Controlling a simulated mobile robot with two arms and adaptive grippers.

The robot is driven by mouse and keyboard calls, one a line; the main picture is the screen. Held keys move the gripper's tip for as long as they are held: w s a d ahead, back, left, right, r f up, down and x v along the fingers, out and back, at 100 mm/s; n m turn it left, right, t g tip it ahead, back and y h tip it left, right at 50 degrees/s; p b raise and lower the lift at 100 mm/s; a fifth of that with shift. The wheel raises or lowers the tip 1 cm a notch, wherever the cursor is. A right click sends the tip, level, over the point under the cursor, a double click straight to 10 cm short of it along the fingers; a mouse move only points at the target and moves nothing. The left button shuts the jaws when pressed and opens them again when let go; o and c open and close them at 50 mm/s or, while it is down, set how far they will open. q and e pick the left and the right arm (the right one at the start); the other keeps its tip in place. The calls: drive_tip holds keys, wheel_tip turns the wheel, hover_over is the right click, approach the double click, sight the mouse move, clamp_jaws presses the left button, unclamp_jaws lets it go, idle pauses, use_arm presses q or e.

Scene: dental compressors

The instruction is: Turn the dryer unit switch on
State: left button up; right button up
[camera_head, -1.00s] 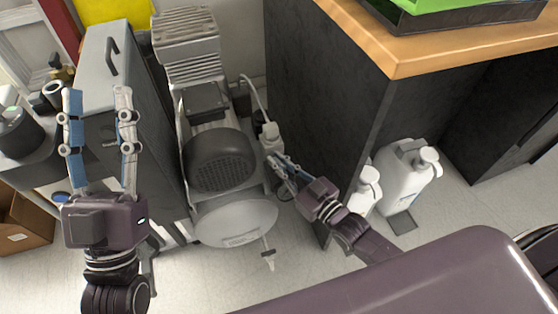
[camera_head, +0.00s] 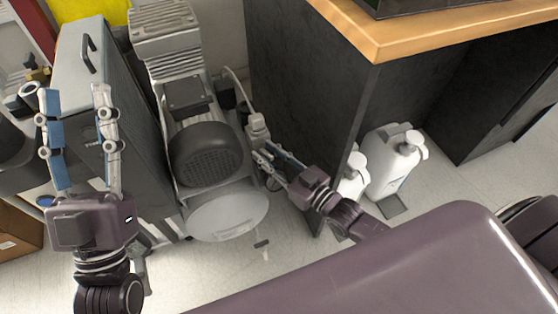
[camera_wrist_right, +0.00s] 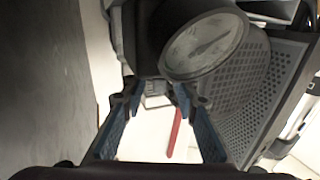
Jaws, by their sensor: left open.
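The compressor assembly has a ribbed metal block on top, a dark round motor cover (camera_head: 205,153) and a pale tank (camera_head: 228,215). A small light grey box (camera_head: 257,128) with a hose sits on its right side; I cannot make out a switch on it. My right gripper (camera_head: 262,158) is just below this box. In the right wrist view its fingers (camera_wrist_right: 157,95) are apart, with a round gauge (camera_wrist_right: 204,44) beyond and a red strip (camera_wrist_right: 174,132) between them. My left gripper (camera_head: 74,94) is open and empty, in front of a tall grey cabinet (camera_head: 84,70) with a handle.
A black-sided bench (camera_head: 305,90) with a wooden top stands close right of my right gripper. White jugs (camera_head: 390,165) stand on the floor under it. A cardboard box (camera_head: 20,232) is at the far left.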

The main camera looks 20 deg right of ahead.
drive_tip(key=v, duration=1.1)
drive_tip(key=shift+s, duration=0.2)
drive_tip(key=shift+d, duration=0.1)
